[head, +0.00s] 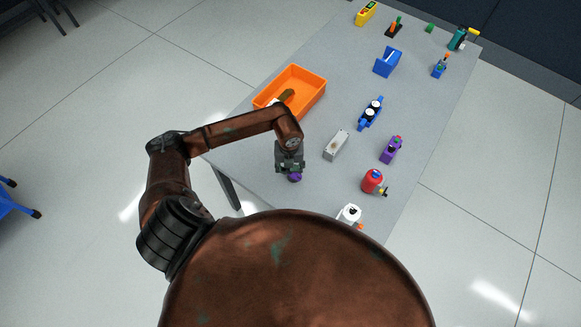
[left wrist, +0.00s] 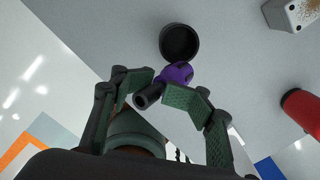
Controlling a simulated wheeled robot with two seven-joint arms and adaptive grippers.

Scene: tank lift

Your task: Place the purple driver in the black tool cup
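The purple driver (left wrist: 177,73) sits between the two finger pads of my left gripper (left wrist: 160,90) in the left wrist view, its dark end pointing down-left. The pads close against it from both sides. In the head view my left gripper (head: 289,164) is over the near left part of the table, with the driver's purple part (head: 295,177) showing at its tip. The black tool cup (left wrist: 180,43) shows its round open mouth just beyond the driver; in the head view I cannot make it out clearly near the gripper. My right gripper is out of view.
The grey table (head: 335,85) holds an orange tray (head: 322,88), a grey block (head: 337,145), a blue holder (head: 370,113), a purple device (head: 391,150), a red canister (head: 372,181) and a white roll (head: 349,214). More small items stand at the far end.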

